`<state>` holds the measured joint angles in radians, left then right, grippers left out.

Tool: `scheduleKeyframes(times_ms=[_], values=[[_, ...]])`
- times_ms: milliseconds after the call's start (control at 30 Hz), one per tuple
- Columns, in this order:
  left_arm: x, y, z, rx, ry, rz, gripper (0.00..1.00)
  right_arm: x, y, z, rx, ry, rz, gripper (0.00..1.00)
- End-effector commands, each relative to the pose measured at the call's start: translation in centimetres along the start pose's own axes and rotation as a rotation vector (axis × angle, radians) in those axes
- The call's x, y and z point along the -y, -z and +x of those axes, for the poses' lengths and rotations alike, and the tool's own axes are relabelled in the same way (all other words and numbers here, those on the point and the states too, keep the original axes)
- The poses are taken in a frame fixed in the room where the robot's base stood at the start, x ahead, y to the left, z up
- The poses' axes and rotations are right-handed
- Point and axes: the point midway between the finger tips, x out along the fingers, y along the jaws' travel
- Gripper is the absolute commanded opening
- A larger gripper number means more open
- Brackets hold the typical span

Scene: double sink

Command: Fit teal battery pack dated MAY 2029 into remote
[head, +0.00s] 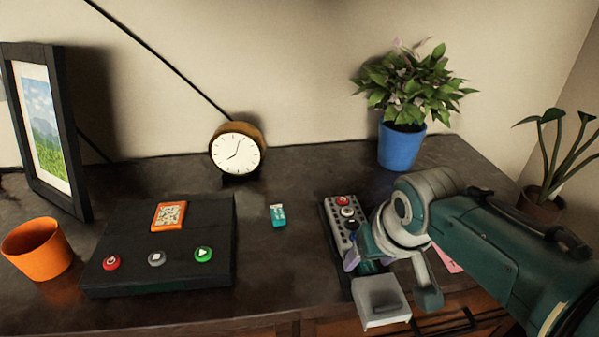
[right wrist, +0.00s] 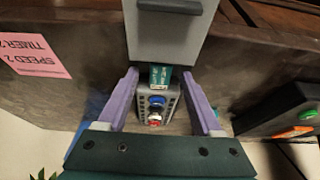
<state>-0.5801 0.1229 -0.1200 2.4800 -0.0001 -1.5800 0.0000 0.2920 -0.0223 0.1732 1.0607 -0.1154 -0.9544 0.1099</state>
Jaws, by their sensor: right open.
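A teal battery pack (head: 278,216) with a white label lies on the table left of the remote; its date is too small to read. The grey remote (head: 345,214) has red, white and blue buttons; it also shows in the right wrist view (right wrist: 159,104). A grey cover-like part (head: 380,303) stands at the remote's near end. In the right wrist view a teal piece with a pale label (right wrist: 160,77) sits between that cover and the buttons. My right gripper (head: 370,262) is open, with its purple fingers either side of the remote's near end. My left gripper is out of view.
A black box (head: 135,232) with coloured buttons and an orange panel (head: 169,216) stands at left, beside an orange cup (head: 38,249). A clock (head: 237,150), picture frame and blue plant pot (head: 401,147) stand behind. A pink note (right wrist: 38,55) lies near the remote.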

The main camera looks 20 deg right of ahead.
Motion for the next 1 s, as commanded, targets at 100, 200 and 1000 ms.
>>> scheduleKeyframes(times_ms=[100, 200, 1000], values=[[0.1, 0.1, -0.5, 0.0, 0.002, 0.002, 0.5, 0.0, 0.1, -0.6, 0.0, 0.0, 0.0, 0.67], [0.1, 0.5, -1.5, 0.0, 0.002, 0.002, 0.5, 0.0, 0.1, -2.0, 0.0, 0.0, 0.0, 0.67], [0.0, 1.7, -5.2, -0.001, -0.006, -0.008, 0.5, 0.0, 0.0, -9.9, 0.001, 0.0, 0.0, 0.67]])
